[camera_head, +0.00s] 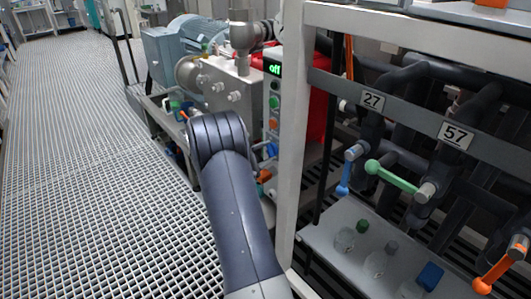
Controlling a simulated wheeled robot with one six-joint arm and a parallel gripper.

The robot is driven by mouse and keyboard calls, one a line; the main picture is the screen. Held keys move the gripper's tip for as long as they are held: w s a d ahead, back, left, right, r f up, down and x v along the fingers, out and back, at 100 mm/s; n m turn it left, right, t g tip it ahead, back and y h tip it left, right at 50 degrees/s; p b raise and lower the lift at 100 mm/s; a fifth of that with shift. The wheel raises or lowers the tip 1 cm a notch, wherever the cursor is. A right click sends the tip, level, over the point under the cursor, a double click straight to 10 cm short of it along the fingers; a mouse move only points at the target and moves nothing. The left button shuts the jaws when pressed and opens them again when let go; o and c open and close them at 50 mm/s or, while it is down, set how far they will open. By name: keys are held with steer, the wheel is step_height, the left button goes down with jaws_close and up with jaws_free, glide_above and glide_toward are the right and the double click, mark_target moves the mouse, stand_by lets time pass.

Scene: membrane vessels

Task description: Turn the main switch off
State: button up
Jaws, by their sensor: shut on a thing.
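A narrow grey control panel (273,105) stands just left of the white frame post. Its small display (274,68) reads "off" in green letters. A green button (274,102) and a red-orange button (274,124) sit below the display. I cannot tell which part is the main switch; the lower panel is partly covered by my arm. My dark arm reaches up from the bottom centre, its bent joint in front of the machinery left of the panel. My gripper is hidden behind the arm, so its hold does not show.
A white frame post (292,130) stands close to my arm's right side. Beyond it are pipes with a green handle (390,177) and an orange handle (497,272), and a shelf (330,243) with flasks. A blue-grey motor (180,45) stands behind. Grated floor (80,180) lies free at left.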

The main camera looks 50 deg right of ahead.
stand_by(0.3)
steer(key=o, duration=1)
steer(key=a, duration=0.3)
steer(key=a+p, duration=0.1)
steer(key=a, duration=0.3)
steer(key=w+a, duration=0.1)
steer(key=a, duration=0.2)
steer(key=shift+w+a+p, duration=0.1)
steer(key=shift+a+p, duration=0.25)
steer(key=shift+a, duration=0.05)
steer(key=shift+d, duration=0.15)
steer(key=d, duration=0.3)
steer(key=s+d+b, duration=0.1)
steer(key=d, duration=0.6)
steer(key=shift+s+d+b, duration=0.15)
steer(key=shift+d+b, duration=0.15)
steer(key=shift+b, duration=0.1)
steer(key=shift+a, duration=0.15)
